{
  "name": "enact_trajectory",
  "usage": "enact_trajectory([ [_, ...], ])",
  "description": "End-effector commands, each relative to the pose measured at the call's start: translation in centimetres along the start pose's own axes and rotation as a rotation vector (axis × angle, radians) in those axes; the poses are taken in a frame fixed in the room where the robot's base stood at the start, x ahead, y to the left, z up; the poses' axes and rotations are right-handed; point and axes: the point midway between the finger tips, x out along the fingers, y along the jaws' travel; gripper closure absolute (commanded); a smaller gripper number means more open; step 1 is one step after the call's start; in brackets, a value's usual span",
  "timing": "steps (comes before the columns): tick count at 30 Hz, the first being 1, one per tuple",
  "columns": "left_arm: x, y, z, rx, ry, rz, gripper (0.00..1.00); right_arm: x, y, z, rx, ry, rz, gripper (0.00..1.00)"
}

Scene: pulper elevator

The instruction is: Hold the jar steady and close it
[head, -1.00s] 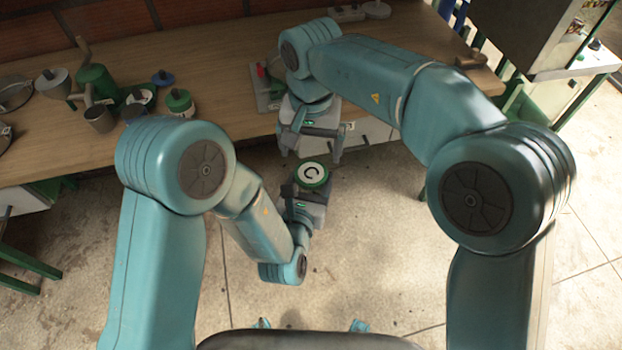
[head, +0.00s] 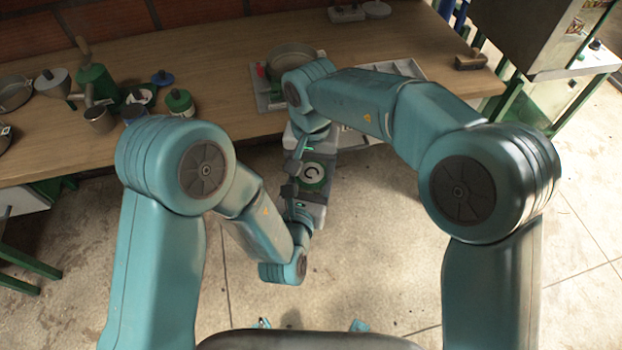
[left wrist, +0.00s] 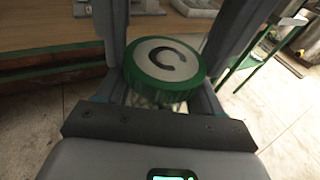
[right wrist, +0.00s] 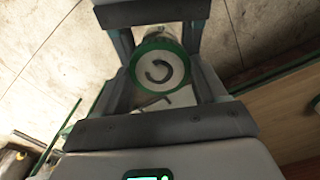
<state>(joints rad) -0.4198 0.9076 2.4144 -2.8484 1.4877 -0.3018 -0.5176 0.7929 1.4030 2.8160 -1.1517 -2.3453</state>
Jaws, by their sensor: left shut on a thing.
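The jar has a green-rimmed lid (head: 312,173) with a white top and a dark curved arrow. It is held above the floor in front of the bench. My left gripper (head: 304,192) is shut on the jar; the lid (left wrist: 164,62) sits over the clear jar body (left wrist: 155,99) between its fingers. My right gripper (head: 312,160) is just beyond the jar in the head view. In the right wrist view its open fingers flank the lid (right wrist: 158,70), with the lid nearer the tips. I cannot tell how tightly the lid sits.
The wooden bench (head: 220,72) runs along the back. Green cans (head: 180,102), a metal cup (head: 99,120) and other pots stand at its left. Concrete floor (head: 380,240) is clear below.

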Motion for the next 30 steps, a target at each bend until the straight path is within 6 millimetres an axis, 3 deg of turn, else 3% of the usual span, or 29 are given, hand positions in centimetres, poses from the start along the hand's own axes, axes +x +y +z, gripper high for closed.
enact_trajectory([
  [5,0.01,0.0,0.05,0.0,-0.001,0.0,1.0,-0.03,0.0,0.0,0.022,0.0,0.0,0.66],
  [12,0.01,0.01,0.05,0.0,-0.001,0.001,1.0,-0.02,-0.01,0.0,0.281,0.0,-0.001,0.65],
  [20,0.02,0.01,0.05,0.0,-0.001,0.001,1.0,-0.02,-0.02,0.02,0.295,0.0,-0.001,0.66],
  [21,0.02,0.01,0.05,0.0,-0.001,0.001,1.0,-0.03,-0.02,0.02,0.295,0.0,-0.001,0.19],
  [22,0.02,0.01,0.05,0.0,-0.001,0.001,1.0,-0.03,-0.02,0.02,0.294,0.0,-0.001,0.1],
  [23,0.02,0.01,0.05,0.0,-0.001,0.0,1.0,-0.03,-0.02,0.02,0.294,0.0,-0.001,0.04],
  [30,0.01,0.0,0.05,0.0,-0.001,0.0,1.0,-0.03,0.0,0.01,0.293,0.0,0.0,0.04],
])
